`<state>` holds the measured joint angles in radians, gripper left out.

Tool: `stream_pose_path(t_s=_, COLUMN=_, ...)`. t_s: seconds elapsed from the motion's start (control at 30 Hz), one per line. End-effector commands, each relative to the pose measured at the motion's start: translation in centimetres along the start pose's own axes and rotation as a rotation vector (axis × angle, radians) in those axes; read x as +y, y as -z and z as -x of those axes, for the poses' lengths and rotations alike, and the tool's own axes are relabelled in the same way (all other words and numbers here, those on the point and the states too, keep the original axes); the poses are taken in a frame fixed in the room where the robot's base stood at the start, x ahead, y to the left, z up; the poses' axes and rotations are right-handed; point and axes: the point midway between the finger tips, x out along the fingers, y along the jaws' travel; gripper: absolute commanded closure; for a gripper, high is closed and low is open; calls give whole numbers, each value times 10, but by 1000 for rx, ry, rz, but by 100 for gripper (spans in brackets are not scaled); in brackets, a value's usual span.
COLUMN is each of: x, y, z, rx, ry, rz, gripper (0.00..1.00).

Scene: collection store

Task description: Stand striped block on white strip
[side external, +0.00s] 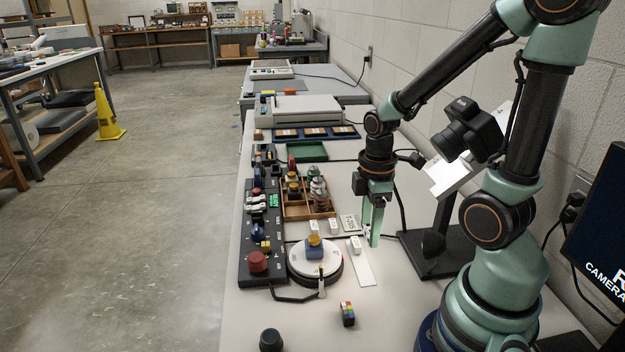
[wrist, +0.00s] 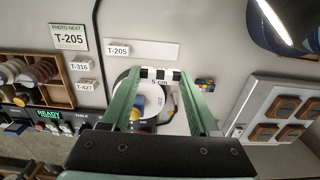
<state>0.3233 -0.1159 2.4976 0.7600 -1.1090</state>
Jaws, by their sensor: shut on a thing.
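My gripper (side external: 371,238) is shut on the striped block (wrist: 161,75), a small black-and-white bar marked "5 cm" in the wrist view. The bar lies crosswise between the fingertips (wrist: 161,80). In the side view the fingers mostly hide it. The white strip (side external: 362,268) lies flat on the table, just in front of and left of my fingers there. It also shows in the wrist view (wrist: 155,50), beyond the block. A small white T-205 tag (wrist: 118,49) stands at one end of the strip. I cannot tell the block's height above the table.
A round white turntable (side external: 300,266) with a blue block and yellow knob stands close left of the strip. A colour-checked cube (side external: 347,313) is in front. A wooden tray (side external: 292,210), control panel (side external: 248,245) and camera stand (side external: 435,262) are near.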

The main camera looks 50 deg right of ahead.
Motion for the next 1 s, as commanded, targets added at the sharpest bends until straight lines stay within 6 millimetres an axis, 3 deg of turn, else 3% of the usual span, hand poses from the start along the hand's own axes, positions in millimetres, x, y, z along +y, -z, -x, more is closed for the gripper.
stream_pose_path(t_s=0.1, x=-2, y=-1, z=-24, rx=-4, ry=8, rz=0, gripper=91)
stream_pose_path(t_s=0.3, x=-1, y=0, z=-52, rx=-2, ry=4, rz=0, gripper=91)
stream_pose_path(t_s=1.0, x=0, y=0, z=-98, rx=0, ry=1, rz=0, gripper=91)
